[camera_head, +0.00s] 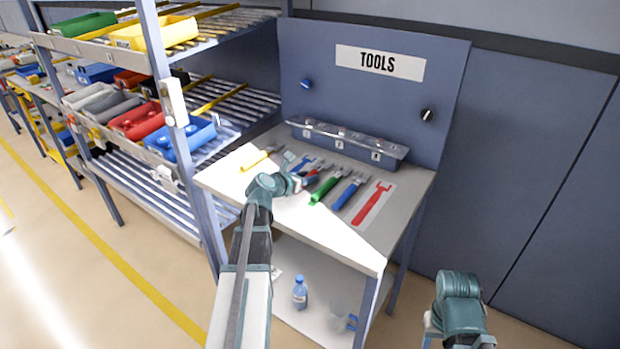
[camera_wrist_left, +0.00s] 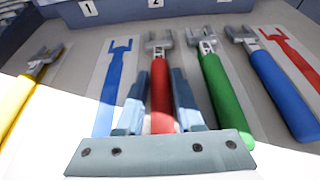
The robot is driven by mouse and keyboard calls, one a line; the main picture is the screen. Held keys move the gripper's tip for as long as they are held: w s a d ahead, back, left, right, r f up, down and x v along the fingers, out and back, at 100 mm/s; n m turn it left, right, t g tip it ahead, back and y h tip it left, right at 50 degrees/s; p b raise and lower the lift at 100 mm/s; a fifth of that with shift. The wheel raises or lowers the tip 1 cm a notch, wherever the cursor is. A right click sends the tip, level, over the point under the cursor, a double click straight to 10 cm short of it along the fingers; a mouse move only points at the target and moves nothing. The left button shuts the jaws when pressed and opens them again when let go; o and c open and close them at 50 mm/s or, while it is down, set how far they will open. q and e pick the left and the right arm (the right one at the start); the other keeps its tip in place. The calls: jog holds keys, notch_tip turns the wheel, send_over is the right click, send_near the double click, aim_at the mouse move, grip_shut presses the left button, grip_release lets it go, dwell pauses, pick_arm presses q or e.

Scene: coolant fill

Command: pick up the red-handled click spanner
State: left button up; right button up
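The red-handled click spanner (camera_wrist_left: 160,95) lies on the bench with its grey head toward the numbered rack. In the head view it is mostly hidden by my left gripper (camera_head: 300,183). In the left wrist view the fingers of my left gripper (camera_wrist_left: 159,95) stand one on each side of the red handle, very close to it. I cannot tell whether both fingers press on the handle. The spanner does not look raised from the bench. My right arm shows at the lower right of the head view, but its gripper does not show.
A green spanner (camera_head: 325,190) and a blue spanner (camera_head: 347,193) lie close to its right. A yellow-handled one (camera_head: 258,158) lies at the left. Painted blue (camera_wrist_left: 113,85) and red (camera_head: 372,204) spanner outlines mark the bench. The numbered rack (camera_head: 348,143) stands behind; shelving stands left.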

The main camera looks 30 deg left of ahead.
pick_arm(q)
grip_shut()
jog(key=shift+r, duration=0.25)
pick_arm(e)
jog(key=shift+r, duration=0.25)
